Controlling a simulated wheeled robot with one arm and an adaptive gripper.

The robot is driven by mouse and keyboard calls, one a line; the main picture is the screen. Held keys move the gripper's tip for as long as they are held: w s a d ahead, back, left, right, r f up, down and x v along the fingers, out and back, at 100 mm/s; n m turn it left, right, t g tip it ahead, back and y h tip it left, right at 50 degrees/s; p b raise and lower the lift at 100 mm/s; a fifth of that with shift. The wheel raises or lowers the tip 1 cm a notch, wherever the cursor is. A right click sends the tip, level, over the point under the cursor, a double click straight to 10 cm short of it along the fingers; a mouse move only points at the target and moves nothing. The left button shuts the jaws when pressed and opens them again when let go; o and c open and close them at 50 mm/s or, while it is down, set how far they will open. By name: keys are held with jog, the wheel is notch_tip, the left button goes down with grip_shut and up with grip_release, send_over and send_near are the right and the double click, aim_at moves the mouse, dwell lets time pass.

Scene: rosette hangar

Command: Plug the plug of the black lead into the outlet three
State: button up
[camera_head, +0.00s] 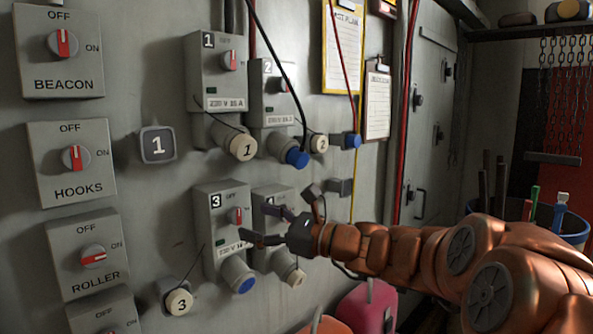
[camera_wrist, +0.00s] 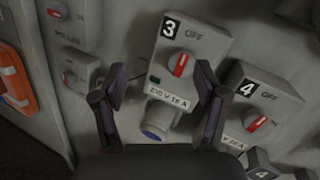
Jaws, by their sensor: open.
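The black lead (camera_head: 275,48) hangs from above and ends in a blue plug (camera_head: 297,158), at the socket below outlet two (camera_head: 274,93). Outlet three (camera_head: 207,220) is the grey box lower down, also in the wrist view (camera_wrist: 164,54). Its tilted socket (camera_head: 236,270) shows a blue end; its cap marked 3 (camera_head: 178,302) hangs at the left. My gripper (camera_head: 255,224) is open and empty in front of outlets three and four. In the wrist view its fingers (camera_wrist: 152,85) flank outlet three's box from the camera's side. Contact with it cannot be told.
Outlet one (camera_head: 206,85) and its cap (camera_head: 243,147) are at upper left. A red lead (camera_head: 342,55) ends in another blue plug (camera_head: 352,140). Outlet four (camera_head: 268,200) is partly behind my gripper. Switch boxes such as HOOKS (camera_head: 50,180) line the left wall.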

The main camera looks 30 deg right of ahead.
aim_at(303, 162)
jog(key=d+r+m+t+h, duration=0.2)
jog(key=d+r+m+t, duration=0.1)
jog(key=d, duration=0.5)
jog(key=s+d+r+m+t+h, duration=0.1)
jog(key=d+r+m+t+h, duration=0.1)
jog(key=d, duration=0.6)
jog(key=r+m+h, duration=0.1)
jog(key=m, duration=0.1)
jog(key=shift+d+r+m+t+h, duration=0.2)
jog(key=shift+d+m+t+h, duration=0.1)
jog(key=shift+m+t, duration=0.1)
jog(key=shift+a, duration=0.1)
jog(key=shift+p+x, duration=0.4)
jog(key=shift+x, duration=3.65)
jog(key=shift+w+a+r+p, duration=0.1)
jog(key=shift+w+p, duration=0.2)
jog(key=shift+w, duration=0.15)
grip_shut()
